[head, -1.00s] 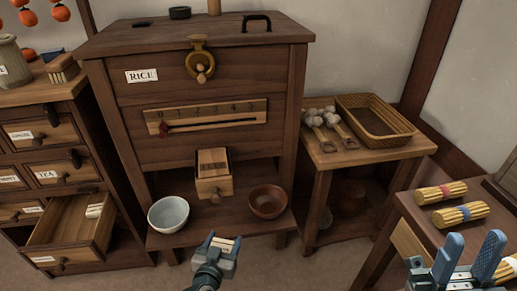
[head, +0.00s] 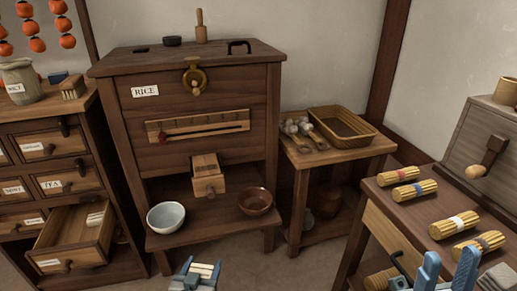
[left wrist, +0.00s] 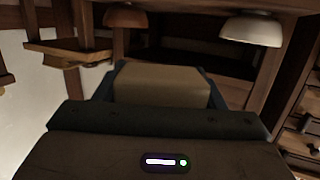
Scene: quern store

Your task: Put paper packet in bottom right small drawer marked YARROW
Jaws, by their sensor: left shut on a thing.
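My left gripper (head: 199,272) is at the bottom edge of the head view, shut on a pale paper packet (head: 203,267). In the left wrist view the packet (left wrist: 160,82) shows as a tan block between the fingers. In the head view, a small drawer (head: 68,243) at the bottom right of the left cabinet is pulled open. Its label is too small to read. Pale packets (head: 96,214) lie inside at its back right. The held packet is to the right of this drawer, apart from it. My right gripper (head: 447,275) is open at the bottom right, its fingers apart.
A rice chest (head: 215,110) stands in the middle. A white bowl (head: 166,217) and a brown bowl (head: 256,201) sit on its low shelf. A side table holds a basket (head: 343,127). The right table holds several straw bundles (head: 414,190). Floor shows in front of the chest.

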